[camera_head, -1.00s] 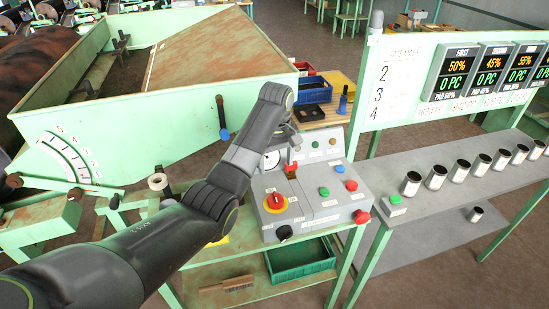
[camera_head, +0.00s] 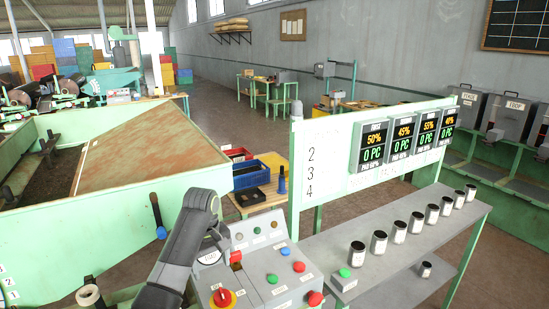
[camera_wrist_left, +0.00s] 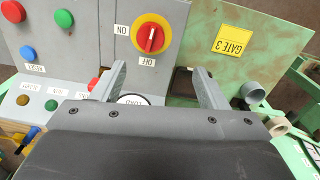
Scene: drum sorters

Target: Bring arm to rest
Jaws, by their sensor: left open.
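My left arm comes in at the bottom of the head view and bends over the left part of the grey control box (camera_head: 262,262). My left gripper (camera_wrist_left: 163,82) is open and empty in the left wrist view. Its two fingers are spread over the box, on either side of a partly hidden white gauge (camera_wrist_left: 132,99). In the head view the fingertips are mostly hidden by the arm. A red rotary switch (camera_head: 222,298) on a yellow plate sits at the box's front left; it also shows in the left wrist view (camera_wrist_left: 150,38). My right gripper is not in view.
Red (camera_head: 315,298), green and blue buttons stand on the box. A large green hopper (camera_head: 100,235) is at left. A shelf (camera_head: 400,250) with several dark-topped cups is at right, under a display board (camera_head: 330,165).

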